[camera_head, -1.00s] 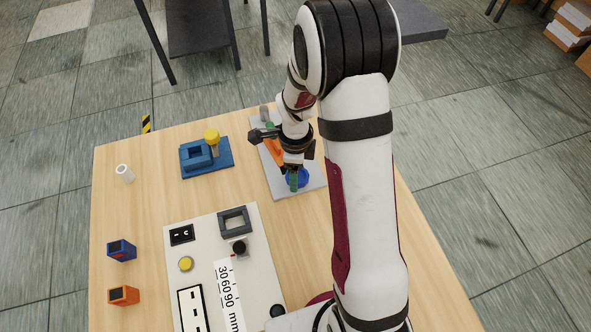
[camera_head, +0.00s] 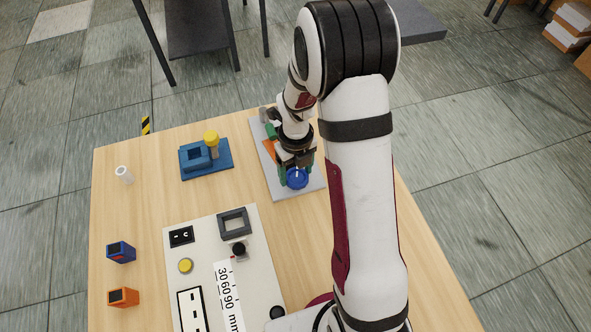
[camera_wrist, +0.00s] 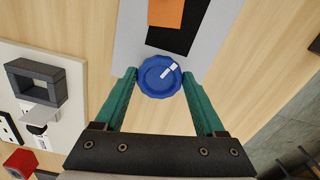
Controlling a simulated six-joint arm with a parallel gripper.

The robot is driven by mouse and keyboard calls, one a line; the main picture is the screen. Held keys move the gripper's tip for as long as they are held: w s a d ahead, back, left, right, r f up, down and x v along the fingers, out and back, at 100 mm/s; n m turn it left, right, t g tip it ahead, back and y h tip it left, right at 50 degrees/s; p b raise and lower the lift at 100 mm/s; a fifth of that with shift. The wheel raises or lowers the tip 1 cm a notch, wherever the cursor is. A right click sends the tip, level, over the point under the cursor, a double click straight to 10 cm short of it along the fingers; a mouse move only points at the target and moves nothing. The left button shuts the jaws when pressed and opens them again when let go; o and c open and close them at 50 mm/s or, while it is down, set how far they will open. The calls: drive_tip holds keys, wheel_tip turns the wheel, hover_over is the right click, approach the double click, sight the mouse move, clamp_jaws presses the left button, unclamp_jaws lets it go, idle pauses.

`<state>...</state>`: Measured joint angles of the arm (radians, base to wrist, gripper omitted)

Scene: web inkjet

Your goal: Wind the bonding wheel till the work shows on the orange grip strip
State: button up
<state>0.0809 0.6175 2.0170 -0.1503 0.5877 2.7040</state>
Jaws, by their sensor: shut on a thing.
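The bonding wheel is a round blue knob with a white mark (camera_wrist: 158,78), at the near end of a grey plate (camera_wrist: 207,50). My gripper (camera_wrist: 159,77) has its two green fingers on either side of the wheel, shut on its rim. In the head view the wheel (camera_head: 297,179) shows just below my gripper. The orange grip strip (camera_wrist: 166,12) lies over a black strip (camera_wrist: 172,40) on the plate, beyond the wheel. In the head view my wrist hides part of the orange strip (camera_head: 268,149). I see no work on the visible part of the strip.
A blue fixture with a yellow knob (camera_head: 211,138) stands left of the plate. A white panel (camera_head: 205,235) with a grey frame (camera_head: 234,220), switches and a scale lies nearer. A white tube (camera_head: 124,174), a blue block (camera_head: 121,251) and an orange block (camera_head: 124,296) stand at the left.

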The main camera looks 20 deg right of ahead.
sight(297, 175)
drive_tip(key=shift+d+m, duration=0.1)
drive_tip(key=shift+m, duration=1.5)
drive_tip(key=shift+m, duration=0.3)
drive_tip(key=o, duration=1.3)
drive_tip(key=shift+o, duration=0.2)
wheel_tip(297, 175, up, 16)
drive_tip(key=shift+f, duration=0.1)
